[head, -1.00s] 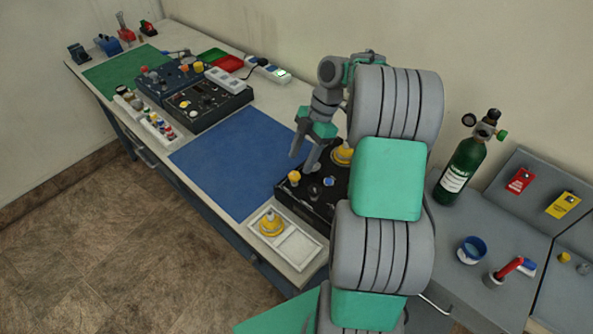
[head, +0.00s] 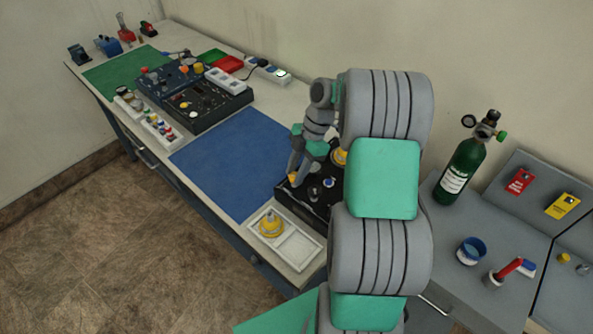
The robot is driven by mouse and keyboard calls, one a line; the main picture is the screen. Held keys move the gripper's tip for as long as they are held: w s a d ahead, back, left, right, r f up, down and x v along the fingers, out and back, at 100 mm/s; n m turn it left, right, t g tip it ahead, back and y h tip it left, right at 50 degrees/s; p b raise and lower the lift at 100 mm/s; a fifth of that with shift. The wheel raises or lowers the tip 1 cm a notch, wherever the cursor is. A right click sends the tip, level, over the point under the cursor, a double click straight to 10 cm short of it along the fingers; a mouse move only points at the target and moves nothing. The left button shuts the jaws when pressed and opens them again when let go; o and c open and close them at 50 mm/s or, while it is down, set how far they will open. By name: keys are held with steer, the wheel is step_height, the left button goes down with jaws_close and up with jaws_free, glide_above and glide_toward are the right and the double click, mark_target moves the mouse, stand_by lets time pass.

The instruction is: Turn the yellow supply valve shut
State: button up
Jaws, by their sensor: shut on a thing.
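The yellow supply valve (head: 292,178) is a small yellow knob at the left corner of the black trainer panel (head: 312,204). My gripper (head: 297,177) reaches down over it, fingers pointing down, and is shut on it. The fingers hide most of the knob, so its turned position cannot be told.
A blue-topped knob (head: 329,183) stands on the panel close to the right of my gripper. A yellow part (head: 340,158) behind it is partly hidden by my arm. A white tray (head: 298,246) holding a yellow piece (head: 271,225) lies in front. The blue mat (head: 228,160) is clear.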

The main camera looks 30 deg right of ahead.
jaws_close()
